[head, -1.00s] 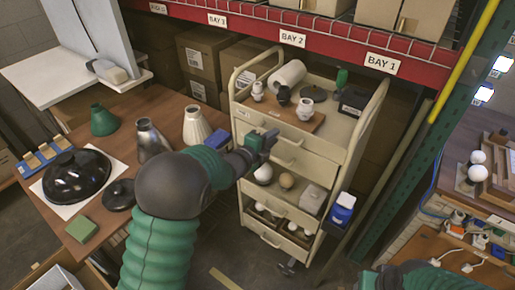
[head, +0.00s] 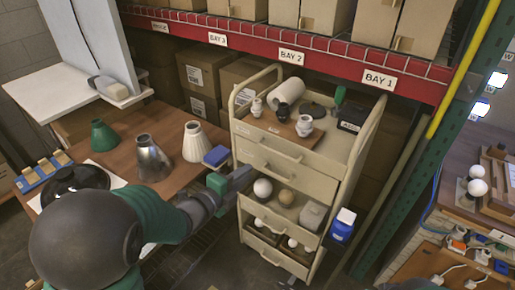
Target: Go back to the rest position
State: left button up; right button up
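My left arm comes in from the lower left, over the wooden table (head: 152,112). My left gripper (head: 241,178) is beside the cart's (head: 283,158) left side, in front of its upper drawers. Nothing shows held in it, but its finger gap is too small to tell. A green shade (head: 104,136), a silver shade (head: 152,158) and a white ribbed shade (head: 196,143) stand on the table. A black domed shade (head: 72,181) is partly hidden by my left arm.
The cart's top holds a board with small sockets (head: 305,124), a white roll (head: 287,93) and a black box (head: 354,113). An open drawer holds round bulbs (head: 263,188). A blue-and-white container (head: 342,225) hangs at its right. Red shelving (head: 330,65) and a green post (head: 412,160) bound the space.

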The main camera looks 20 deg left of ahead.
pick_arm(q)
jog(key=s+a+f+n+g+y+p, duration=0.4)
jog(key=s+n+g+y+p, duration=0.3)
jog(key=n, duration=0.6)
jog(key=s+d+f+n+g, duration=0.1)
jog(key=s+n+g, duration=0.1)
jog(key=s+n, duration=0.2)
jog(key=s+d+f+n+g+h+p, duration=0.1)
jog(key=s+n+g, duration=0.2)
jog(key=s, duration=0.7)
jog(key=shift+s+d+f+n+h, duration=0.3)
jog(key=shift+d+n, duration=0.1)
jog(key=shift+n, duration=0.6)
jog(key=shift+a, duration=0.1)
